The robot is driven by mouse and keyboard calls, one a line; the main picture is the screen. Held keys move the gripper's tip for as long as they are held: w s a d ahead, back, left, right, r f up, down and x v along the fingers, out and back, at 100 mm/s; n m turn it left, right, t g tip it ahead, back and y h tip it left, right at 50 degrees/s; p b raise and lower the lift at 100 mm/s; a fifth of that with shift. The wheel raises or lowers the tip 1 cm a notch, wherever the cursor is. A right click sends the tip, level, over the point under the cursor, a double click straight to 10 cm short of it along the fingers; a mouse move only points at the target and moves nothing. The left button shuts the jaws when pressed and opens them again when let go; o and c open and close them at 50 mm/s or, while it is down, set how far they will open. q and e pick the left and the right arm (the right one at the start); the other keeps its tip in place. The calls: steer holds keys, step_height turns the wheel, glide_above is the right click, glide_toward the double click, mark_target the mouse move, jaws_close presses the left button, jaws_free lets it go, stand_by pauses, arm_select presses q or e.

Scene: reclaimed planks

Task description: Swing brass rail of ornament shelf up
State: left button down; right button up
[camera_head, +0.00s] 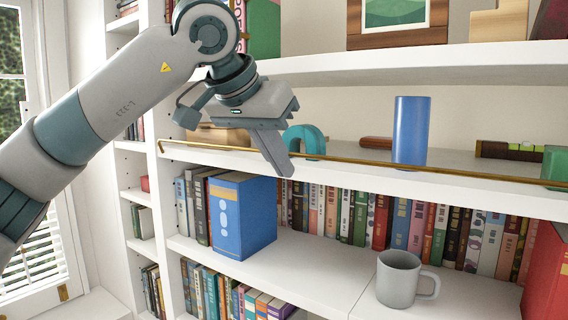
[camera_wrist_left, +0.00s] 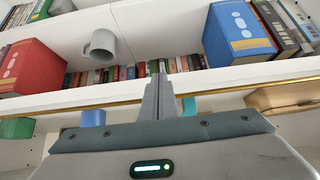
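The brass rail (camera_head: 345,163) runs along the upper front edge of the ornament shelf (camera_head: 470,188), with a short bent end at the left. It also crosses the left wrist view (camera_wrist_left: 232,89). My left gripper (camera_head: 284,170) is in front of the shelf edge, pointing down, with its fingertips overlapping the rail's line. In the left wrist view its fingers (camera_wrist_left: 158,90) are close together and pass in front of the rail, hiding a short piece of it. I see nothing held between them; whether they touch the rail I cannot tell. My right gripper is out of view.
Behind the rail stand a blue cylinder (camera_head: 411,130), a teal arch (camera_head: 305,139) and a green block (camera_head: 555,164). Another shelf (camera_head: 420,64) is above. Below are a blue box (camera_head: 241,216), a grey mug (camera_head: 399,279) and rows of books (camera_head: 420,228).

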arm_select(q)
steer(key=shift+s+a+b, duration=0.25)
steer(key=shift+s+a, duration=0.3)
steer(key=shift+s, duration=0.15)
steer(key=shift+s+a+b, duration=0.25)
steer(key=shift+s+a, duration=0.25)
steer(key=shift+s, duration=0.2)
